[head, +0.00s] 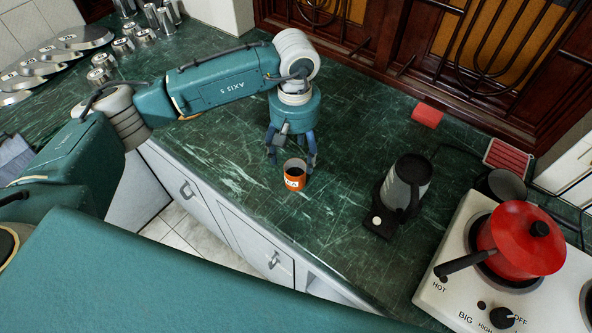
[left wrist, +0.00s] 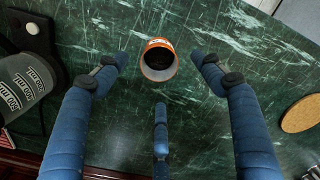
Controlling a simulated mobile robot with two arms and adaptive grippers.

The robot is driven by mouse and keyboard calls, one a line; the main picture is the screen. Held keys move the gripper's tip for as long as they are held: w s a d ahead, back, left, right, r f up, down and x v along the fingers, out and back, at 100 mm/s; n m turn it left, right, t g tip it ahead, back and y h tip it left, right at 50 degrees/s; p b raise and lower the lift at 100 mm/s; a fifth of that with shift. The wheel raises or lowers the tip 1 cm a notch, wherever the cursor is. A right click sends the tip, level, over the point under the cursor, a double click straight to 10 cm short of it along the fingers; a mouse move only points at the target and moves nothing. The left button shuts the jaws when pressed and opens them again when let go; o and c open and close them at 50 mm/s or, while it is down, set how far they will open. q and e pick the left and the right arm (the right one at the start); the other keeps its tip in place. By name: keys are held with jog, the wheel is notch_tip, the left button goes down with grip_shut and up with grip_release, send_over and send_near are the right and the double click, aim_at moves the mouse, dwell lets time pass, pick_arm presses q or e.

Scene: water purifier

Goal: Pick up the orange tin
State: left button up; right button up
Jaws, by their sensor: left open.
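The orange tin (head: 294,175) stands upright on the green marble counter, with a pale label and a dark inside. In the left wrist view the tin (left wrist: 158,60) sits at the upper middle, between and slightly beyond the spread fingers. My left gripper (head: 291,158) points down from above, just behind the tin in the head view. Its blue fingers (left wrist: 160,75) are open, with nothing held between them. I cannot tell whether any finger touches the tin. My right gripper is not in view.
A kettle (head: 405,185) stands on a dark base right of the tin. A red pot (head: 520,240) sits on the white stove (head: 455,270). A red block (head: 427,115) lies near the back. Metal cups (head: 123,47) stand at the far left. Counter around the tin is clear.

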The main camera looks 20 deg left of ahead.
aim_at(295, 168)
pick_arm(q)
notch_tip(295, 168, down, 3)
jog(key=shift+p, duration=0.35)
jog(key=shift+f+p, duration=0.25)
jog(key=shift+p, duration=0.05)
notch_tip(295, 168, down, 4)
jog(key=shift+r+p, duration=0.2)
jog(key=shift+p, duration=0.85)
jog(key=shift+f, duration=0.6)
jog(key=shift+w, duration=0.1)
jog(key=c, duration=1.3)
